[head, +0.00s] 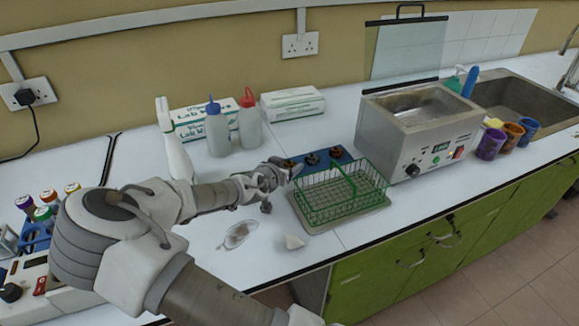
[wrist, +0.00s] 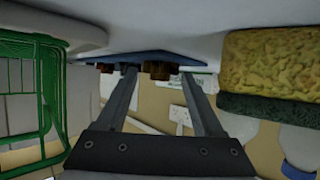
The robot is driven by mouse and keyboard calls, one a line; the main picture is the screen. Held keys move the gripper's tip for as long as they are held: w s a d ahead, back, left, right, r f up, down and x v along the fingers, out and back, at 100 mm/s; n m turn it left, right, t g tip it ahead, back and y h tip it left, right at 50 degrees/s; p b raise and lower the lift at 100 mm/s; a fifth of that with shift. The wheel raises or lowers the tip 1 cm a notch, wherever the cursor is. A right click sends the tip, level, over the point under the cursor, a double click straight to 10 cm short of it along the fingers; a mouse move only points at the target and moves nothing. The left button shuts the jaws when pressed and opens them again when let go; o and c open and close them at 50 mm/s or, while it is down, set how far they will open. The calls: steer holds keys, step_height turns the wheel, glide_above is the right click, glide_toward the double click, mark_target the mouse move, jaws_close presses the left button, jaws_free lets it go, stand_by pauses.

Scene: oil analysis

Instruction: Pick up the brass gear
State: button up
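A blue holder (head: 322,164) with three small dark brownish round parts stands behind the green wire basket. Which part is the brass gear cannot be told in the head view. In the wrist view the blue holder's edge (wrist: 150,57) shows beyond my fingers, with a brass-brown part (wrist: 159,70) between the fingertips and apart from them. Another brown part (wrist: 106,68) lies left of it. My gripper (head: 288,171) is at the left end of the holder, and it also shows in the wrist view (wrist: 160,74) with its fingers apart and nothing held.
The green wire basket (head: 340,190) stands on a tray just right of my gripper. A yellow-green sponge (wrist: 275,62) is close on the wrist view's right. Bottles (head: 217,130) and a glass dish (head: 238,234) are nearby.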

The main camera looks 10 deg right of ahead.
jaws_close()
